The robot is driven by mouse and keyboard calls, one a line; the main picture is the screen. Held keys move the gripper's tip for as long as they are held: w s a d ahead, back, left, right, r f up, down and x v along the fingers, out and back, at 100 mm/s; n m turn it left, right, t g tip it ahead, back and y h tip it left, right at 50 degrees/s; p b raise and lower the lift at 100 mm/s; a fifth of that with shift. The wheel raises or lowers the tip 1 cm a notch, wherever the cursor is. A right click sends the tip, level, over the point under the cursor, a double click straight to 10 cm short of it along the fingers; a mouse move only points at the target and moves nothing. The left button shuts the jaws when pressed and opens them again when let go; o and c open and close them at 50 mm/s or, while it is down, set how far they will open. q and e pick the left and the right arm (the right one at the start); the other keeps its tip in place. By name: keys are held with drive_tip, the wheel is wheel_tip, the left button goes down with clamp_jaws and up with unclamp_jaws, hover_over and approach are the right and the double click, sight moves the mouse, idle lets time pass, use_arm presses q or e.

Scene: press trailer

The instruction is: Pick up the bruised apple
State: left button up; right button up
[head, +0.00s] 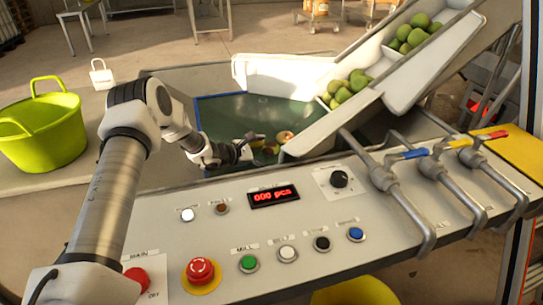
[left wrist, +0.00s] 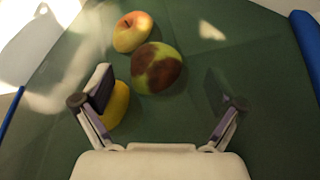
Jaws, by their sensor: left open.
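The bruised apple (left wrist: 158,68), green with large brown patches, lies on the green surface in the left wrist view, ahead of my left gripper (left wrist: 163,103). The gripper is open and its fingers are spread, with nothing between the tips. A yellow and red apple (left wrist: 132,32) lies just beyond the bruised one, close to it. A yellow fruit (left wrist: 116,104) is partly hidden behind the left finger. In the head view my left gripper (head: 246,148) reaches over the green surface (head: 236,112), and a reddish apple (head: 284,137) shows beside it. My right gripper is not in view.
A white chute (head: 410,72) with green apples (head: 347,86) slopes down from the right. The control panel has a red stop button (head: 200,270) and pipes with colored handles (head: 408,154). A lime-green tub (head: 40,128) stands at left. A blue edge (left wrist: 308,50) borders the green surface.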

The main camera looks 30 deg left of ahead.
sight(274, 151)
use_arm(q)
drive_tip(key=x, duration=0.3)
drive_tip(key=shift+w+f, duration=0.15)
drive_tip(key=shift+f, duration=0.2)
drive_tip(key=shift+w+d, duration=0.1)
drive_tip(key=shift+w, duration=0.15)
drive_tip(key=shift+r, duration=0.1)
drive_tip(key=c, duration=1.4)
drive_tip(key=shift+o, duration=0.2)
wheel_tip(274, 151, up, 10)
drive_tip(key=shift+p, duration=0.6)
